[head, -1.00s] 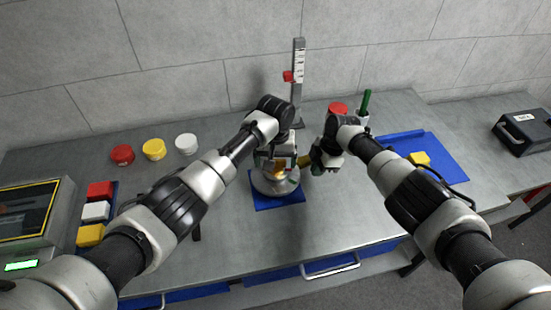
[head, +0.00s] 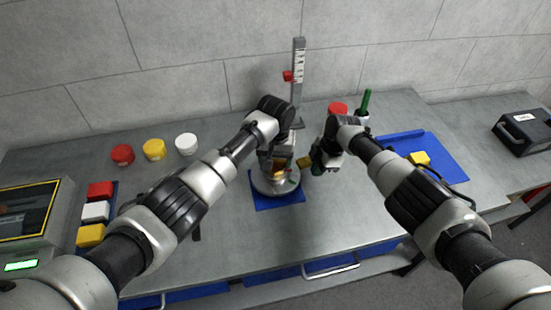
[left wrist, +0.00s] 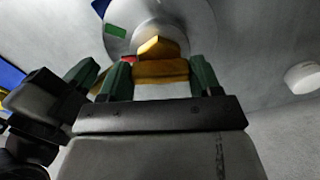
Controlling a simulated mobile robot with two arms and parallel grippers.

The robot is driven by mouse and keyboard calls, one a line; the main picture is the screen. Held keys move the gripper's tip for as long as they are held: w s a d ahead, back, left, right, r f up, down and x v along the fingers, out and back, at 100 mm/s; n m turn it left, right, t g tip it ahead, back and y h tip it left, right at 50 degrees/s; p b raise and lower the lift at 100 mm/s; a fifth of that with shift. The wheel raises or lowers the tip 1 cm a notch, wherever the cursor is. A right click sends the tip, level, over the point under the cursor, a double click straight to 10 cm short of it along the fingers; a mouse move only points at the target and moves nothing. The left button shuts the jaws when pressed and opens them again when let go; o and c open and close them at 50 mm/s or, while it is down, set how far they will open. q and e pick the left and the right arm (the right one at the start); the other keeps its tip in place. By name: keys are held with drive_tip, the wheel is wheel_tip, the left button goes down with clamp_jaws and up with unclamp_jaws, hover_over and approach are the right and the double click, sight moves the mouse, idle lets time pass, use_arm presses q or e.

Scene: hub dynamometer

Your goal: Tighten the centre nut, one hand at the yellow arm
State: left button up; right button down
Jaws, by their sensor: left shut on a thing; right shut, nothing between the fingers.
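The round grey hub (head: 266,186) sits on a blue mat (head: 268,204) in the middle of the bench. My left gripper (head: 280,165) is above it, pointing down. In the left wrist view its two green-tipped fingers are shut on an orange-brown block (left wrist: 160,70), which seems to be the centre nut. A yellow piece, seemingly the yellow arm (head: 304,161), sticks out to the right of the hub. My right gripper (head: 318,166) is shut beside its outer end; I cannot tell whether they touch. My left gripper partly hides the hub's top.
A scale post (head: 298,85) with a red slider stands behind the hub. Red, yellow and white (head: 186,144) round caps lie at the back left. A blue tray (head: 440,165) with a yellow block is at right, a monitor (head: 30,215) at left. The front middle bench is clear.

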sight(275, 160)
use_arm(q)
drive_tip(key=shift+m, duration=2.7)
drive_tip(key=o, duration=0.9)
wheel_tip(275, 160, up, 12)
drive_tip(key=shift+r, duration=0.1)
use_arm(e)
drive_tip(key=shift+r, duration=0.1)
